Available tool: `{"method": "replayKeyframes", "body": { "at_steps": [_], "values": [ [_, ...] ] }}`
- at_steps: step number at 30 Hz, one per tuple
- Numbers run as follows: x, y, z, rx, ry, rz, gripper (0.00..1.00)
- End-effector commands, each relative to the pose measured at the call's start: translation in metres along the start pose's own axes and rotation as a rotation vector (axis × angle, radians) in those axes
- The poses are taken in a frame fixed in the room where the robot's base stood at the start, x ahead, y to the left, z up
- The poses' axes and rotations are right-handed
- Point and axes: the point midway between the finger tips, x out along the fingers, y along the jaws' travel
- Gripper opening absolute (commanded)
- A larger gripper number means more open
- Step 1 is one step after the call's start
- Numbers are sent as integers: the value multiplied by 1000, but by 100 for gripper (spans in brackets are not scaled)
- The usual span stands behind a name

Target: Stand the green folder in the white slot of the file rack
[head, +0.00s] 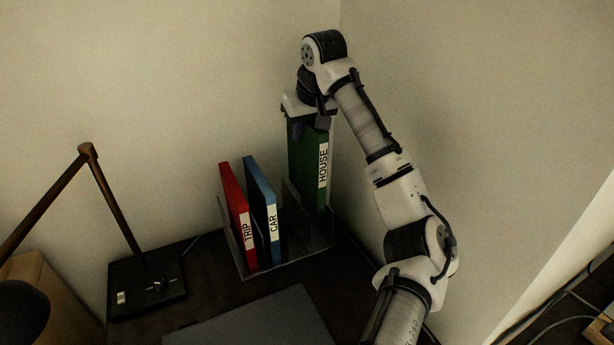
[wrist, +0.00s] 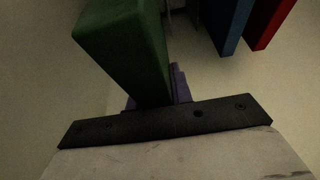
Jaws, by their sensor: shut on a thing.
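The green folder (head: 308,160), labelled HOUSE, is upright at the right end of the file rack (head: 285,268). My gripper (head: 311,119) is above it, shut on its top edge. The folder's lower end is partly behind a rack divider, and I cannot tell whether it rests on the rack floor. In the wrist view the green folder (wrist: 130,50) extends away from my gripper (wrist: 155,98), whose purplish fingers show beside it. The slot colours are too dark to tell, so I cannot make out the white slot.
A red folder (head: 237,215) labelled TRIP and a blue folder (head: 262,210) labelled CAR stand in the rack's left part. A desk lamp (head: 115,200) stands at the left. A grey flat panel (head: 255,322) lies in front. Walls close in behind and to the right.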

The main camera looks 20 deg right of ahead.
Motion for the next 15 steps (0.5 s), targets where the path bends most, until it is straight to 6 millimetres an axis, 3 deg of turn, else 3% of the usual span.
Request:
{"method": "replayKeyframes", "body": {
  "at_steps": [6,15],
  "values": [
    [47,0,20,1,0,0,0],
    [72,0,30,1,1,1,0]
  ]
}}
